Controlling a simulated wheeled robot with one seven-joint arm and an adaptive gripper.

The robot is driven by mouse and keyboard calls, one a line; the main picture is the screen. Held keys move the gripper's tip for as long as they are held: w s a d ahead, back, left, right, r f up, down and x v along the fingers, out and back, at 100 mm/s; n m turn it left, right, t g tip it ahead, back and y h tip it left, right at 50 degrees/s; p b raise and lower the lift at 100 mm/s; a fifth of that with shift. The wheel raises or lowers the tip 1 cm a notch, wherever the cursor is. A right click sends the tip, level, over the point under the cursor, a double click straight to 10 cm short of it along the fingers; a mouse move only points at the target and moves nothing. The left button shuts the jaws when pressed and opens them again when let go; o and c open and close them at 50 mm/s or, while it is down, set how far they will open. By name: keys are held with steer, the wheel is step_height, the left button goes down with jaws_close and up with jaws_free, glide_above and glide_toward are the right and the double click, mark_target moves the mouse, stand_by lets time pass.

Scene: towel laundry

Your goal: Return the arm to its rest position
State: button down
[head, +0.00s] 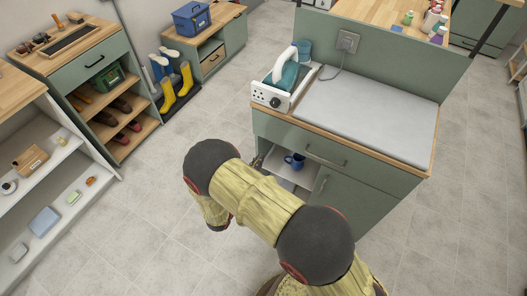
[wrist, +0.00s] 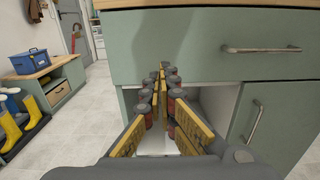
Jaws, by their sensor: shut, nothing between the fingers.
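My gripper (wrist: 162,74) shows in the wrist view, with its yellow and grey fingers drawn together at the tips and nothing between them. It points at the green cabinet (wrist: 205,48), in front of the open shelf below the drawer. In the head view my arm, in yellow covers with dark round joints, bends across the lower middle in front of the cabinet (head: 375,197). The arm hides most of the gripper there. A blue mug (head: 295,160) stands in the open shelf; the fingers hide that part of the shelf in the wrist view.
A shoe rack (head: 112,112), yellow boots (head: 168,98) and a white shelf unit (head: 78,178) stand at left. The tiled floor (head: 135,230) between is clear.

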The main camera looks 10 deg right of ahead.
steer(key=shift+s+a, duration=0.2)
steer(key=shift+s, duration=0.1)
